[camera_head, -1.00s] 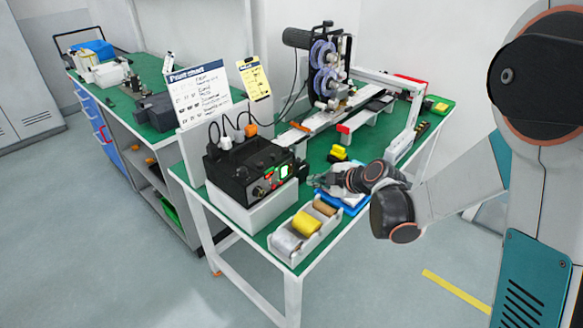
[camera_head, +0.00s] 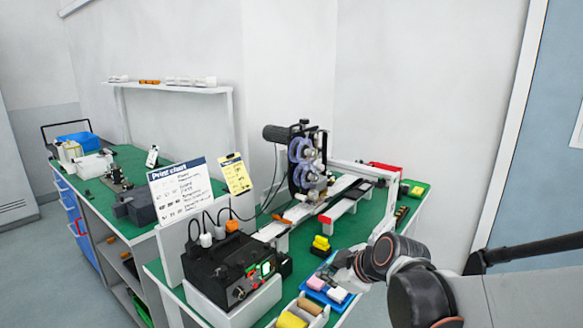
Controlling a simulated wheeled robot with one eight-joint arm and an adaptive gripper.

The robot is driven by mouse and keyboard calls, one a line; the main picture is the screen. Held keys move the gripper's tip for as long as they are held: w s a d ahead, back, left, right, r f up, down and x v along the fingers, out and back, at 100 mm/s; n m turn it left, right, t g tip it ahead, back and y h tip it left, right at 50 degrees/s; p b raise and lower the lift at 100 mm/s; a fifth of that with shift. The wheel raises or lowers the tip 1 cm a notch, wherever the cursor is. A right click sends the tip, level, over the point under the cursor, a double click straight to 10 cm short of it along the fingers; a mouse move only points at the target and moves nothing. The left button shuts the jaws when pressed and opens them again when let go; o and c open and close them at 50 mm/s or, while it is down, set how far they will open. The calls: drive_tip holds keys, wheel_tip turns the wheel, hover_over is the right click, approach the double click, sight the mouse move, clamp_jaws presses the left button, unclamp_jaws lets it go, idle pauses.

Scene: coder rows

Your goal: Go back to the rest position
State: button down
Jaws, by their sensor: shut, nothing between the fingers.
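My gripper (camera_head: 338,268) is small in the view, above the front right part of the green-topped table. It is over the blue tray (camera_head: 320,296), close to the pink and white blocks (camera_head: 326,289) in it. I see nothing held in it. Its fingertips are small and hard to make out. My dark wrist and forearm reach in from the lower right.
A black control box (camera_head: 232,270) stands left of the tray, and yellow pieces (camera_head: 320,246) lie behind it. A reel machine (camera_head: 307,165) and a white rail stand at the back. A second bench (camera_head: 135,165) is at the left. Tape rolls (camera_head: 292,319) are at the bottom edge.

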drive_tip(key=s+d+r+m+h, duration=0.1)
drive_tip(key=s+d+m, duration=0.4)
drive_tip(key=s, duration=0.5)
drive_tip(key=s+d+r+m+h, duration=0.2)
drive_tip(key=s+d+m, duration=0.4)
drive_tip(key=s, duration=0.5)
drive_tip(key=shift+s+r+m+h, duration=0.3)
drive_tip(key=shift+m+h, duration=0.6)
drive_tip(key=shift+m, duration=0.2)
drive_tip(key=shift+d, duration=0.1)
